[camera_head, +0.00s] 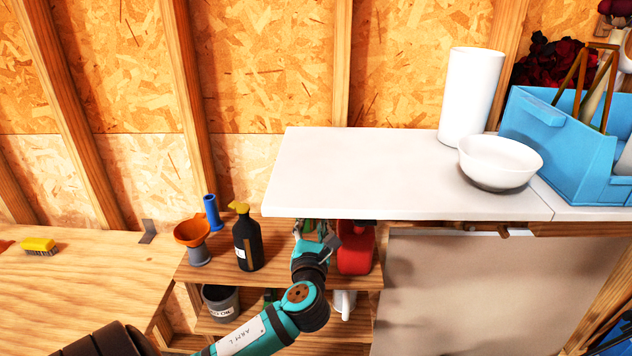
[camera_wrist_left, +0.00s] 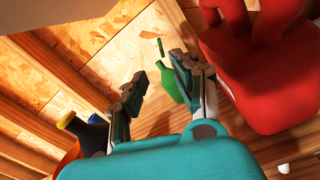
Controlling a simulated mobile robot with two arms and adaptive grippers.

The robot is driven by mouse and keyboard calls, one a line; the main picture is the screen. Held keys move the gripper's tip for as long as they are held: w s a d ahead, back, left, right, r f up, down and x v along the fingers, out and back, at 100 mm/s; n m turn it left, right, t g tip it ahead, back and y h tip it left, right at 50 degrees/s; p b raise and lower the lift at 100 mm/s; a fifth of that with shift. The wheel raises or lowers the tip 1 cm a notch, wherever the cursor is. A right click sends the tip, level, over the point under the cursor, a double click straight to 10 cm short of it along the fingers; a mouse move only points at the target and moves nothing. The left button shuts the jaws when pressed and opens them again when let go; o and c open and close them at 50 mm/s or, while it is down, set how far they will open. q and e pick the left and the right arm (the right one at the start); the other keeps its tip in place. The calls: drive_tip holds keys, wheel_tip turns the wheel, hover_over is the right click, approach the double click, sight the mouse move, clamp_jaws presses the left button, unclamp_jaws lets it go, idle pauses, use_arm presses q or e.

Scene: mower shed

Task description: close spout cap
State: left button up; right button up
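My left gripper (camera_head: 322,236) reaches into the shelf under the white counter, just left of a red jug (camera_head: 357,256). In the left wrist view the gripper (camera_wrist_left: 157,70) is open, its two fingers apart. A green bottle (camera_wrist_left: 171,84) shows beyond the fingers, close to the right fingertip in the picture. A small separate-looking green piece (camera_wrist_left: 160,47) shows above it; I cannot tell if it is a spout cap. The red jug (camera_wrist_left: 265,75) fills the right side of that view. The fingers appear empty. My right gripper is not in view.
A black bottle with a yellow top (camera_head: 246,240), an orange funnel (camera_head: 192,231) and a blue cylinder (camera_head: 212,213) stand left on the shelf. The white counter (camera_head: 350,170) overhangs the gripper and carries a bowl (camera_head: 499,162). The wooden bench (camera_head: 85,285) at left is mostly clear.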

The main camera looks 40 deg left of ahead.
use_arm(q)
drive_tip(key=p+x, duration=0.1)
drive_tip(key=x, duration=1.6)
drive_tip(key=shift+w, duration=0.1)
clamp_jaws()
